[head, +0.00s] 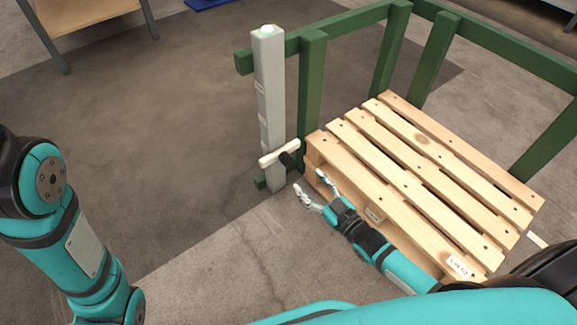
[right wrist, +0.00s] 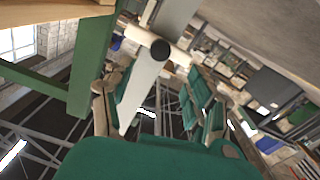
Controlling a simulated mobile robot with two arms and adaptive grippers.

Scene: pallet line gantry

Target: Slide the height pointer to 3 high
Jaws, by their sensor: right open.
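The height pointer (head: 279,152) is a pale crossbar with a dark knob, low on the upright grey post (head: 269,90). Pale marks show on the post above it. My right gripper (head: 315,189) is open and empty, just below and right of the pointer, apart from it. In the right wrist view the pointer's black knob (right wrist: 160,50) faces the camera, ahead of the spread fingers (right wrist: 158,100), with the grey post (right wrist: 138,95) behind it. The lettering on the post is too small to read. My left gripper is out of view.
A wooden pallet (head: 420,170) lies right of the post, close to my right forearm. A green frame (head: 313,80) stands around the pallet's far side. A table (head: 85,15) stands at the back left. The floor left of the post is clear.

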